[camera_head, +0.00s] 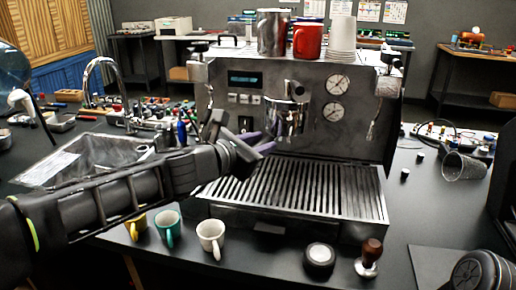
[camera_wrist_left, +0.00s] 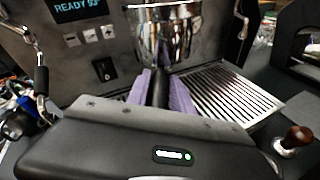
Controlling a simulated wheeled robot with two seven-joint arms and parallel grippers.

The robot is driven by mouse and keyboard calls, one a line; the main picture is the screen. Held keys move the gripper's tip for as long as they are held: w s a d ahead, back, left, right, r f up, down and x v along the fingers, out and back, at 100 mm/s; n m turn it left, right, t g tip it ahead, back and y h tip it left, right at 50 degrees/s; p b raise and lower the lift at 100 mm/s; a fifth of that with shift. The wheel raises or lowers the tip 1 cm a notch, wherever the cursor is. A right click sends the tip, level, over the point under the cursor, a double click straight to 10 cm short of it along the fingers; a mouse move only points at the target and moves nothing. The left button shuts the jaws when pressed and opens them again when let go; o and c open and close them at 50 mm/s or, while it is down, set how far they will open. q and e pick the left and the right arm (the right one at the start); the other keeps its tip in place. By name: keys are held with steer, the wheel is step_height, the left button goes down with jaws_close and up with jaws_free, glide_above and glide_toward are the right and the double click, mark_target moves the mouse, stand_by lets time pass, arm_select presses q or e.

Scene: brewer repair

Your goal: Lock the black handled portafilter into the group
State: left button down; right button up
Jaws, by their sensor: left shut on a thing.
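The espresso machine (camera_head: 300,160) stands on the dark counter, with its chrome group (camera_head: 289,92) at the front centre. My left gripper (camera_head: 258,142) reaches in from the left, in front of the machine and just left of and below the group. In the left wrist view its purple fingers (camera_wrist_left: 161,93) are shut on the black handle of the portafilter (camera_wrist_left: 157,88). The handle points from the gripper towards the chrome group (camera_wrist_left: 165,35). The metal head of the portafilter is hard to separate from the group, so I cannot tell whether it is seated. My right gripper is out of view.
The slatted drip tray (camera_head: 290,190) lies below the group. Yellow, green (camera_head: 167,228) and white cups (camera_head: 211,238) stand along the front left. A black puck-like tool (camera_head: 319,258) and a wooden-handled tamper (camera_head: 370,256) stand at the front. A sink (camera_head: 85,160) is at left.

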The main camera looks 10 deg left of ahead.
arm_select(q)
steer(key=shift+r, duration=0.15)
steer(key=shift+s+d+n+y+b, duration=0.2)
steer(key=shift+d+n+y+b, duration=0.25)
steer(key=shift+b, duration=0.55)
steer(key=shift+t+y, duration=0.3)
steer(key=shift+y, duration=0.05)
steer(key=shift+s+d+n, duration=0.1)
steer(key=shift+n, duration=0.25)
steer(key=shift+s+d+n+t+y+b, duration=0.25)
steer(key=shift+d+n+y+b, duration=0.4)
steer(key=shift+y+b, duration=0.45)
